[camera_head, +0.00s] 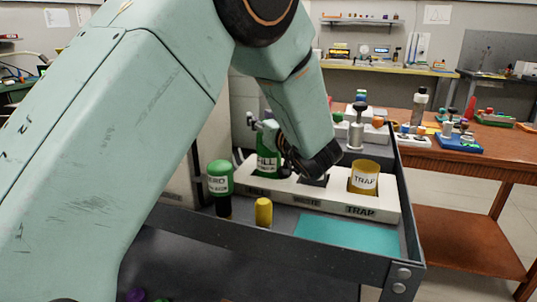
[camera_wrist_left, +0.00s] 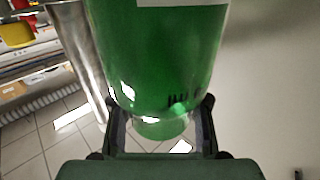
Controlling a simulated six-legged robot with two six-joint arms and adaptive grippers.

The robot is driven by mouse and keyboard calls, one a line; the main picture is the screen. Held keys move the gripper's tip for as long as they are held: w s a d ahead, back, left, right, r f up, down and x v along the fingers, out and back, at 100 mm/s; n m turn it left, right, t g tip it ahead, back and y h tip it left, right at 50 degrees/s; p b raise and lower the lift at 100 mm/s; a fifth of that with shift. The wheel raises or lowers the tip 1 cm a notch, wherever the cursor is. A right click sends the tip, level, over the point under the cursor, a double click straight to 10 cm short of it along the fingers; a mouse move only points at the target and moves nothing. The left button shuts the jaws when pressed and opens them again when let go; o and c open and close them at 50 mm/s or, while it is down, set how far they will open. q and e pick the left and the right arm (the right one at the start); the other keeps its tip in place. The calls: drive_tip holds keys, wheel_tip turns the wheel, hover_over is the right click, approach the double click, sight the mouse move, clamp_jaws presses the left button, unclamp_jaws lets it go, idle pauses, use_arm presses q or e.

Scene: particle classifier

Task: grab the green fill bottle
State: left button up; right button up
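The green fill bottle (camera_head: 266,152), with a white label reading "FILL", stands upright in the left place of the white rack (camera_head: 300,190). My left gripper (camera_head: 288,168) is low beside it on the right, its fingertips mostly hidden in the head view. In the left wrist view the green bottle (camera_wrist_left: 158,50) fills the top middle. The two fingers of my left gripper (camera_wrist_left: 162,122) stand apart, one on each side of its narrower end; they look open, and I cannot tell whether they touch it. My right gripper is in neither view.
A green-capped dark bottle (camera_head: 220,185) and a yellow cylinder (camera_head: 264,212) stand in front of the rack. A yellow "TRAP" jar (camera_head: 364,177) sits at the rack's right end. A teal mat (camera_head: 345,236) is clear. The grey tray wall (camera_head: 408,205) bounds the right.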

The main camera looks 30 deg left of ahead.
use_arm(q)
clamp_jaws()
idle(0.4)
